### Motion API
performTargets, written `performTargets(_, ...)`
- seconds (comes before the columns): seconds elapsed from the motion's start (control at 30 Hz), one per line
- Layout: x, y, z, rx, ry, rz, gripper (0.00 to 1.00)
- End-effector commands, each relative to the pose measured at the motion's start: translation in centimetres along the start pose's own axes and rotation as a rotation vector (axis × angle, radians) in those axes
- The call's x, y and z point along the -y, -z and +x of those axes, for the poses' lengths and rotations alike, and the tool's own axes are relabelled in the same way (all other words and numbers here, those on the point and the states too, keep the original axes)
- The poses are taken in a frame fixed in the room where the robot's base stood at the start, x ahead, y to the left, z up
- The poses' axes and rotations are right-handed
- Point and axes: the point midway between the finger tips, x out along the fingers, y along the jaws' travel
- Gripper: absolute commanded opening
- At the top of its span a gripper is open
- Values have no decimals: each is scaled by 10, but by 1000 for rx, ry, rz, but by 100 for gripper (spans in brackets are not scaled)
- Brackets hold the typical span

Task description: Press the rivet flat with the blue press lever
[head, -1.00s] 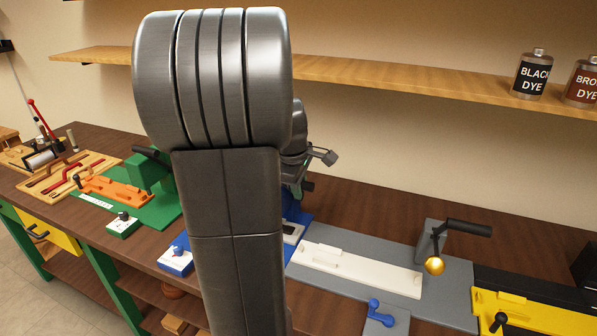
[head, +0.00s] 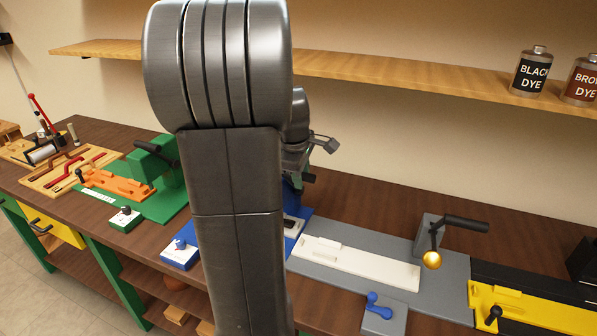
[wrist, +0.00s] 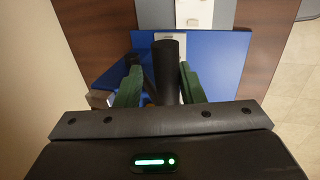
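The blue press stands on a blue base plate (wrist: 222,62), mostly hidden behind my arm in the head view, where a corner of the plate (head: 303,216) shows. In the wrist view its black lever handle (wrist: 168,68) points up between the two green fingers of my gripper (wrist: 158,85). The fingers stand apart. The handle lies close to the right finger, with a gap to the left one; I cannot tell whether it touches. A pale piece (wrist: 178,39) lies on the plate behind the handle. I cannot make out the rivet.
A green press station (head: 150,205) stands to the left, and a blue-knobbed box (head: 180,256) sits at the bench front. To the right are a grey station (head: 450,290) with a white strip and a yellow one (head: 540,318). A shelf (head: 420,81) runs above.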

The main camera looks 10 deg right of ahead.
Motion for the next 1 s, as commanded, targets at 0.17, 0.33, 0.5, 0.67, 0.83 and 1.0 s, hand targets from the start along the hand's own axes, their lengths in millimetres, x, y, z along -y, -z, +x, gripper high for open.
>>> performTargets(0.17,-3,1,-3,-3,-10,0,44)
performTargets(0.33,-2,0,-2,-2,-6,0,44)
performTargets(0.5,-1,0,-3,-1,-3,0,44)
performTargets(0.67,-2,0,-13,-1,-2,0,44)
performTargets(0.83,-2,0,-27,-1,-2,-1,44)
performTargets(1.0,-1,0,-41,-1,-2,-1,44)
